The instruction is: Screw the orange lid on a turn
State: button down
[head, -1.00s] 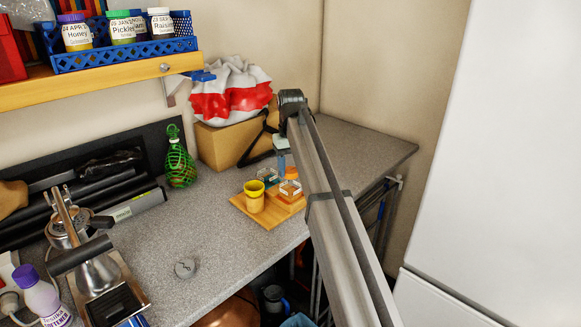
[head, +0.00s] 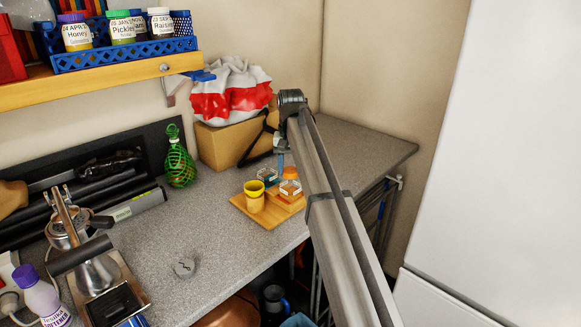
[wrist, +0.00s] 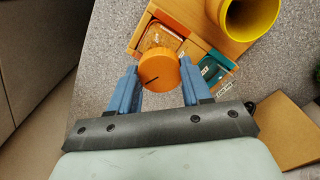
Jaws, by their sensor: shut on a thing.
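The orange lid (wrist: 158,70) is round, with a ribbed rim and a dark line on its top. My gripper (wrist: 157,78) is shut on it, a blue finger at each side. In the head view, the lid (head: 290,173) shows at the top of the small clear jar (head: 290,188), with my gripper (head: 281,160) right beside and above it. The jar stands in the orange part of a wooden board (head: 247,214). In the wrist view, the lid partly hides the jar (wrist: 158,36). I cannot tell how far the lid is threaded.
A yellow cup (head: 254,197) stands on the board close by, and a teal-based clear container (head: 267,176) is beside the jar. A cardboard box (head: 225,145) is behind. A grey disc (head: 184,268) lies on the counter, with clear space around it.

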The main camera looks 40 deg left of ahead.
jog(key=shift+c, duration=0.8)
grip_release()
jog(key=shift+r, duration=0.1)
jog(key=shift+r, duration=2.15)
jog(key=shift+r, duration=2)
